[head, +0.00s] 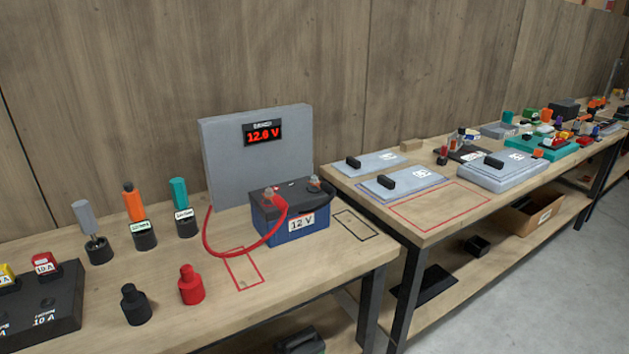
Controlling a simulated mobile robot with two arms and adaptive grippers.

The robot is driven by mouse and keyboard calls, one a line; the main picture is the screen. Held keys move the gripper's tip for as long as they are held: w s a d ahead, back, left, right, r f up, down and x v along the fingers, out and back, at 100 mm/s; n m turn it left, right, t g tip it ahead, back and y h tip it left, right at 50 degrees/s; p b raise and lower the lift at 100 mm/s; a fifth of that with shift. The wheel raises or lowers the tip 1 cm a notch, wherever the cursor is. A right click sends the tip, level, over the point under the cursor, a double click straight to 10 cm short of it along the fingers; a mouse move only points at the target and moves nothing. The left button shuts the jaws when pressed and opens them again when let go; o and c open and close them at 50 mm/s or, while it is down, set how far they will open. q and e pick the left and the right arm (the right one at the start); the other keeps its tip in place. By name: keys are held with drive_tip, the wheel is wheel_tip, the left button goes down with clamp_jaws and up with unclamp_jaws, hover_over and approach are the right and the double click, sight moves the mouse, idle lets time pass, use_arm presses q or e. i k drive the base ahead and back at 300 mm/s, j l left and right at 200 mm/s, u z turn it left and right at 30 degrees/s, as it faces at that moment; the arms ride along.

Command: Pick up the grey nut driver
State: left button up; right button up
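The grey nut driver (84,217) stands upright at the left of the near bench. Its grey handle is up, and its metal shaft goes down into a round black holder (99,251). To its right, an orange-handled tool (133,205) and a teal-handled tool (180,194) stand in similar labelled black holders. Neither of my grippers shows in the head view.
A blue 12 V battery (290,222) with a red cable stands before a grey display panel (259,150). A black block with fuses (40,310), a black cap (136,305) and a red cap (191,285) are near the front. A second bench stands right.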

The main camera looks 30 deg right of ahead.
sight(84, 212)
drive_tip(key=i+j, duration=0.1)
drive_tip(key=i, duration=0.75)
